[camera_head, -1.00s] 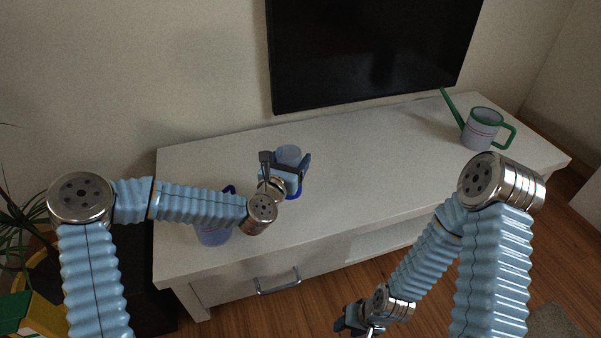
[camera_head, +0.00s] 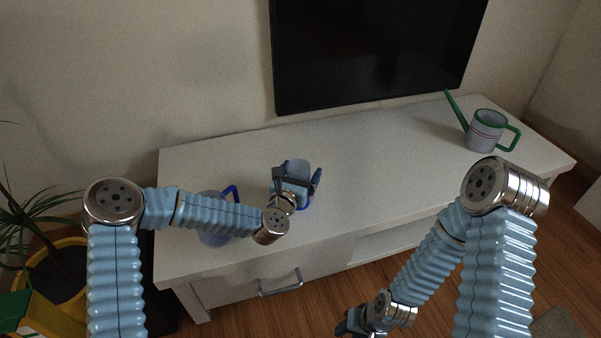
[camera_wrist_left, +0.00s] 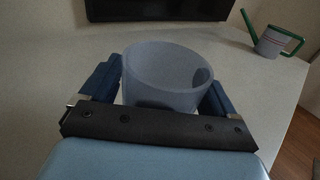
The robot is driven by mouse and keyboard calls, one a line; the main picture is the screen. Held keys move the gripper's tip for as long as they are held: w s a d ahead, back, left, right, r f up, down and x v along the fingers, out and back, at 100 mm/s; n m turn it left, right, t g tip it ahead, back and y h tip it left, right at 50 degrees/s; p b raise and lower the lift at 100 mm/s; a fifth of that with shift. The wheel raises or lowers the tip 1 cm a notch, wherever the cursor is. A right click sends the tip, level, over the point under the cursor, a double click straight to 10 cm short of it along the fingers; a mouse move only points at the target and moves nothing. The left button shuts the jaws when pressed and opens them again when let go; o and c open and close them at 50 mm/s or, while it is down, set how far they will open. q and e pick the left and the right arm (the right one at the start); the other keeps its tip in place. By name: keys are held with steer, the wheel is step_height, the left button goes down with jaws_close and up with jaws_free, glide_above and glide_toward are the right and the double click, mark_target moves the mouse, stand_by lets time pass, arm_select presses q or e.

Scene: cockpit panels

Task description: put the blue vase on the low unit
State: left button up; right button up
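The blue vase (camera_wrist_left: 165,80), a plain grey-blue open cylinder, sits between the fingers of my left gripper (camera_wrist_left: 160,88) in the left wrist view. The fingers flank it closely, and the gripper appears shut on it. In the head view the vase (camera_head: 297,168) shows beyond my left gripper (camera_head: 298,178), over the white low unit (camera_head: 380,165). Its base is hidden, so I cannot tell whether it touches the top. My right gripper (camera_head: 352,324) is low in front of the unit, mostly hidden by its wrist; its opening cannot be judged.
A pale vessel with a blue handle (camera_head: 213,235) stands on the unit's left part, partly behind my left arm. A watering can with green spout and handle (camera_head: 486,130) stands at the right end. A television (camera_head: 375,55) is behind. The middle top is clear.

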arm_select(q)
steer(key=shift+o, duration=0.5)
steer(key=shift+r, duration=0.1)
steer(key=shift+s, duration=0.1)
steer(key=v, duration=1.1)
steer(key=shift+s, duration=0.4)
